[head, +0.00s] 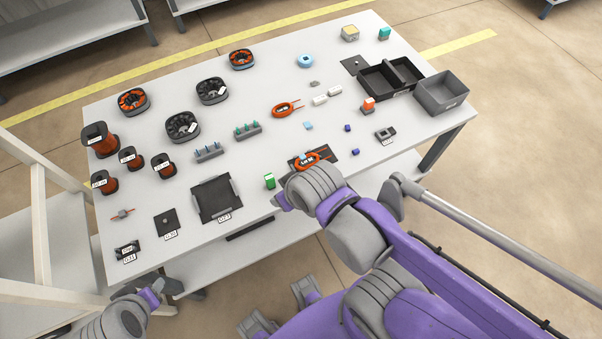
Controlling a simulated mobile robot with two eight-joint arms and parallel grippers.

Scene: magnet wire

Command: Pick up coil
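An orange oval coil (307,161) with a pale label lies on a dark mat (329,155) near the front edge of the table. A second orange coil (284,110) with leads lies farther back near the middle. My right gripper (281,200) is at the table's front edge, just in front of the mat; its arm hides part of the mat, and its fingertips are not clear. My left gripper (152,292) is low at the front left, off the table, away from both coils; its opening is not clear.
The white table (240,160) holds copper wire spools (103,139) at left, round stators (183,127) behind, and a black tray (216,199) in front. Open dark bins (440,93) stand at the right back. A green block (269,180) sits close to my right gripper.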

